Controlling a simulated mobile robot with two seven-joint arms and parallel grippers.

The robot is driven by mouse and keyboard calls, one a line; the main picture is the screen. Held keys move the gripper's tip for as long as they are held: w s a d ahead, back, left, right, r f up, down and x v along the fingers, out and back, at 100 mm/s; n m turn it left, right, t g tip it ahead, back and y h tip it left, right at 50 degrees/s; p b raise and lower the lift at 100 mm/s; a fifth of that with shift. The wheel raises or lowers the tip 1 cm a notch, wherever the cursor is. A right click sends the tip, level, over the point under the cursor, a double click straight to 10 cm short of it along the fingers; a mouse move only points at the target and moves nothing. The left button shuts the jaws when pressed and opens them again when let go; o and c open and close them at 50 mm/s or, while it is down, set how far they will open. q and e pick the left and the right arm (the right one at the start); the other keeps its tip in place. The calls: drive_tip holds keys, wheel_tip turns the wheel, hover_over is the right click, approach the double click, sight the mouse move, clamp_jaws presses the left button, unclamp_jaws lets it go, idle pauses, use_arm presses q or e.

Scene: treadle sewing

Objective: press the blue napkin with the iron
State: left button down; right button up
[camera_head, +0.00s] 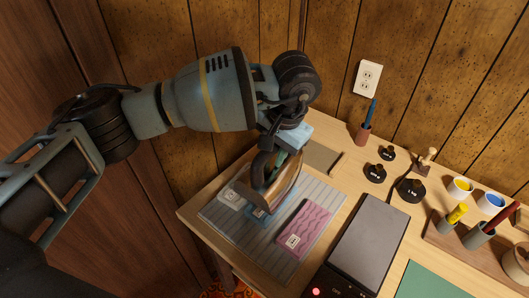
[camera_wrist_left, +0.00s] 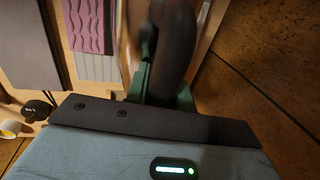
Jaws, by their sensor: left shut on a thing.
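My left gripper (camera_head: 284,150) is shut on the handle of the iron (camera_head: 283,194). The iron has a brownish metal body and a dark handle, which also shows blurred in the left wrist view (camera_wrist_left: 176,45). It is over the blue napkin (camera_head: 257,217) on the grey ribbed mat (camera_head: 262,246) and hides most of it. I cannot tell whether the sole touches the cloth. My right gripper is not in view.
A pink napkin (camera_head: 303,229) lies right of the iron, and a pale grey one (camera_head: 230,198) lies left. A dark flat device (camera_head: 368,238) is right of the mat. Black weights (camera_head: 411,190), a pen holder (camera_head: 362,134) and paint pots (camera_head: 461,188) stand farther right. A wood-panelled wall is behind.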

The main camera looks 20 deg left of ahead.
sight(274, 169)
use_arm(q)
drive_tip(key=shift+f+b, duration=0.55)
drive_tip(key=shift+f, duration=0.65)
wheel_tip(274, 169, down, 2)
drive_tip(key=shift+f+b, duration=0.15)
drive_tip(key=shift+b, duration=0.35)
drive_tip(key=shift+f, duration=0.5)
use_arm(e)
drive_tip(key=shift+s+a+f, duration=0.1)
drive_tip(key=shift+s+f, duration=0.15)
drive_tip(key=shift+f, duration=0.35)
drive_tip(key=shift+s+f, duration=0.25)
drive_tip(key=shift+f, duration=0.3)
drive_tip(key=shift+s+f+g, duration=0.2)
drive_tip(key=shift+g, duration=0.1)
use_arm(q)
drive_tip(key=shift+f+b, duration=0.45)
drive_tip(key=shift+f, duration=0.05)
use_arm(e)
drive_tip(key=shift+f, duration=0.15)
use_arm(q)
drive_tip(key=shift+s+f, duration=0.2)
drive_tip(key=shift+f, duration=0.15)
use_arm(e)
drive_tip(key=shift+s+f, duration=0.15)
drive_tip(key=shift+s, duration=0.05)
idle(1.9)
